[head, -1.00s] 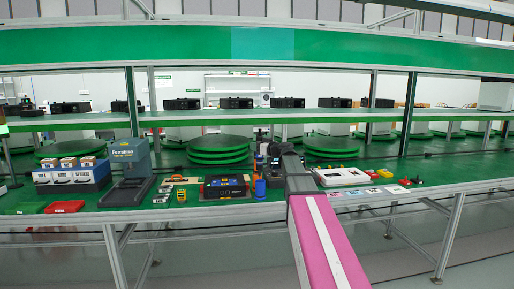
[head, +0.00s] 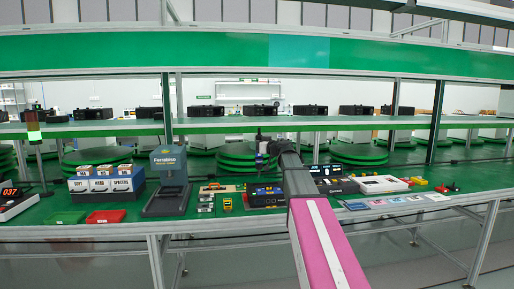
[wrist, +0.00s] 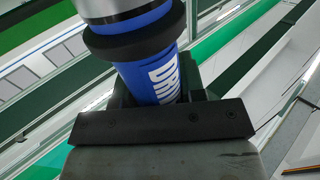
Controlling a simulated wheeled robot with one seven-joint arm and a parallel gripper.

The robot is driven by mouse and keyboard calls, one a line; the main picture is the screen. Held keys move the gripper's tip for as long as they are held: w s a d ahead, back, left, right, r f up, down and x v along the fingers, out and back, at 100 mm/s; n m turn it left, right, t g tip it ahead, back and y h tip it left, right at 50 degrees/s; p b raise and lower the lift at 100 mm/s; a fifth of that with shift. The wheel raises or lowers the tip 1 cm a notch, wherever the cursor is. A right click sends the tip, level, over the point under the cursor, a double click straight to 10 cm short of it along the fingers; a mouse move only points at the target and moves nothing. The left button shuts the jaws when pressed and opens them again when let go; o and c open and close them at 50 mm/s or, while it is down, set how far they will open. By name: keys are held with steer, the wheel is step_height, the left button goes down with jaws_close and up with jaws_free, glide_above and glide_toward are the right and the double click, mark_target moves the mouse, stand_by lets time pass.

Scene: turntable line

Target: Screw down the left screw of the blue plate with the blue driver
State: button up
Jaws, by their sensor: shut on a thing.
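My gripper (wrist: 155,120) is shut on the blue driver (wrist: 148,62), which has white lettering on its handle and a black collar. The handle stands between the jaws in the wrist view. In the head view my gripper (head: 264,150) is above a black unit (head: 265,196) with blue and yellow markings on the bench. The blue plate and its left screw are too small to make out there. The driver's tip is not visible in the wrist view.
A grey Ferrabline stand (head: 168,180) and bins of boxes (head: 105,183) are on the left, with a red tray (head: 105,216) in front. A black device (head: 333,180) and a white tray (head: 382,184) are on the right. Green turntables (head: 250,160) stand behind.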

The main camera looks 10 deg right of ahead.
mark_target(257, 157)
steer(key=shift+f, duration=3.7)
steer(key=shift+r, duration=0.1)
stand_by(0.4)
steer(key=shift+r, duration=2.95)
steer(key=shift+d, duration=0.15)
